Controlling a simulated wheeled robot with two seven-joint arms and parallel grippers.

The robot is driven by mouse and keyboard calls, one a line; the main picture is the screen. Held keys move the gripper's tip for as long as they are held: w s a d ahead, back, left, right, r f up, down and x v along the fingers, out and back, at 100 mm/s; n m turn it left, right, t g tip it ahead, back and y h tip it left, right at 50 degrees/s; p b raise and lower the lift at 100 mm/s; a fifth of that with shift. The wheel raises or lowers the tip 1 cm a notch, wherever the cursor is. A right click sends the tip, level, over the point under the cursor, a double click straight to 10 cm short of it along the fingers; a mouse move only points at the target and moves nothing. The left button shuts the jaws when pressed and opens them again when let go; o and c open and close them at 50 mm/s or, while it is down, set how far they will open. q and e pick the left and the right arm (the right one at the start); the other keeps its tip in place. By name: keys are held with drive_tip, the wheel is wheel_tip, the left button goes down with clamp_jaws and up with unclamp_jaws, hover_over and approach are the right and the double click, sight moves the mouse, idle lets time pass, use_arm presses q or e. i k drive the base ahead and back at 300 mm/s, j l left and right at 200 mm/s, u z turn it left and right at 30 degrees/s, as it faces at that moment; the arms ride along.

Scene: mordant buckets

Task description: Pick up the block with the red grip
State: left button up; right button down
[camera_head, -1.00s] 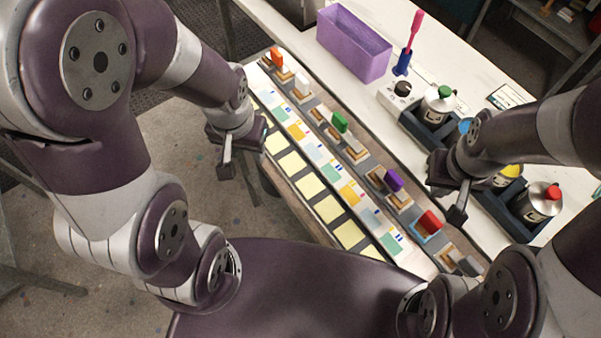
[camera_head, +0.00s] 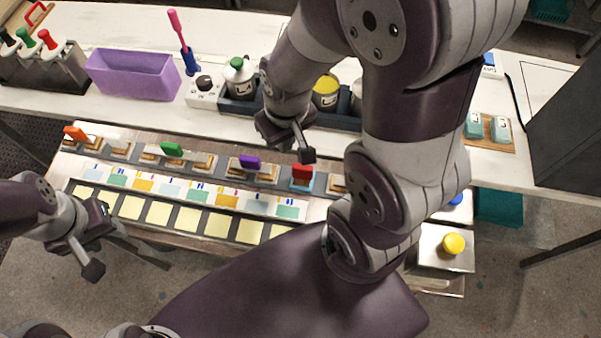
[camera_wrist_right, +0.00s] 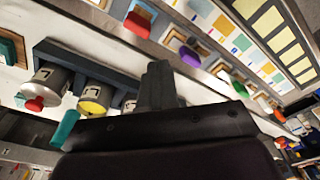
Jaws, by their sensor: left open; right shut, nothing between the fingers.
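The block with the red grip (camera_head: 301,172) stands upright on a blue-edged pad, toward the right end of the row of blocks on the grey strip. In the right wrist view its red grip (camera_wrist_right: 137,22) shows near the top edge. My right gripper (camera_head: 305,154) is shut and empty. In the head view its fingertips appear just above the red grip; I cannot tell the height gap. The fingers also show in the right wrist view (camera_wrist_right: 157,85). My left gripper (camera_head: 124,262) is open and empty at the lower left, in front of the rack.
Blocks with purple (camera_head: 250,162), green (camera_head: 172,149) and orange (camera_head: 75,133) grips stand left in the row. Behind are a purple bin (camera_head: 133,75) and capped cans, one yellow-topped (camera_head: 326,90). Yellow squares (camera_head: 189,218) line the front. My right arm hides part of the bench.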

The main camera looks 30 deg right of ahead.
sight(302, 175)
drive_tip(key=j+z, duration=0.1)
drive_tip(key=z, duration=0.35)
drive_tip(key=j+z, duration=0.1)
drive_tip(key=z, duration=0.3)
